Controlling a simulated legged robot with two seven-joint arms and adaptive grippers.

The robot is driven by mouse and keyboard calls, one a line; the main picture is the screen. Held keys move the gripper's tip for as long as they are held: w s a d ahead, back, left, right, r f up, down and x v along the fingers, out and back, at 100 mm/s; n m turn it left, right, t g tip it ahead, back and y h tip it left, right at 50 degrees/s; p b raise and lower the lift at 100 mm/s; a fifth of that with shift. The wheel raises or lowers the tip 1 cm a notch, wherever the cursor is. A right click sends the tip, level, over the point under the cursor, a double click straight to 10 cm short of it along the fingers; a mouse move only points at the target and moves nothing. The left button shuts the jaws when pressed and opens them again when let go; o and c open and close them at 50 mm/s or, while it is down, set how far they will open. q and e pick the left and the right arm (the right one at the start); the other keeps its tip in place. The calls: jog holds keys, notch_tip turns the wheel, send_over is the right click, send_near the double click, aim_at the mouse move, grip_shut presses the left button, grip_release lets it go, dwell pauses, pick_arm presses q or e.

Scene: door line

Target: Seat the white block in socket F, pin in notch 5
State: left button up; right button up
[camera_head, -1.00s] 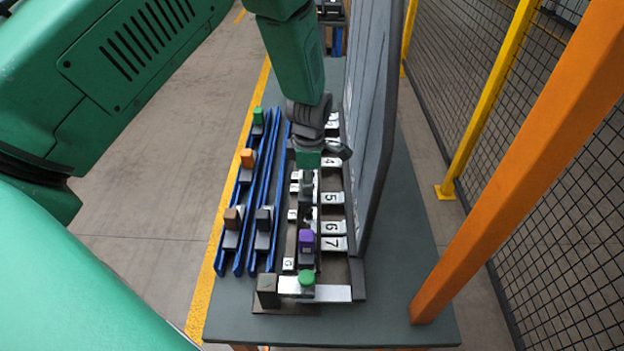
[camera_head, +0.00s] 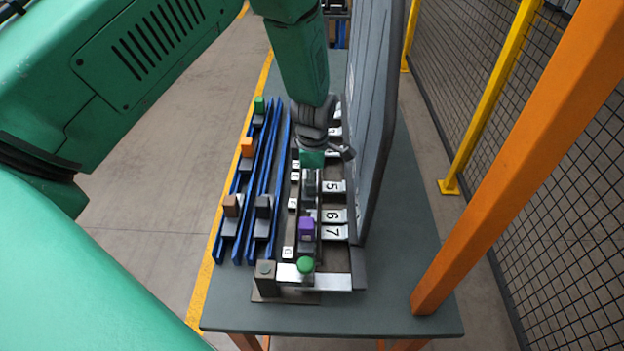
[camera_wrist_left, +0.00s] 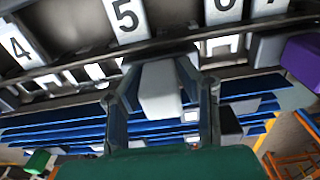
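The white block (camera_wrist_left: 162,92) shows in the left wrist view as a pale grey-white piece between the two fingers of my left gripper (camera_wrist_left: 161,108). The fingers press on its sides. In the head view my left gripper (camera_head: 309,185) is over the dark socket strip, beside number plate 5 (camera_head: 332,187). The same plate 5 (camera_wrist_left: 125,18) is just past the block in the wrist view. The gripper hides the socket beneath, and I cannot tell whether the block touches it. My right gripper is not in view.
A purple block (camera_head: 306,227) stands on the strip nearer me, by letter plate G (camera_head: 288,252). Blue rails (camera_head: 265,190) with several coloured blocks lie left. A tall grey panel (camera_head: 372,120) stands close right.

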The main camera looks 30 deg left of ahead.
pick_arm(q)
jog(key=o, duration=0.3)
jog(key=shift+d, duration=0.2)
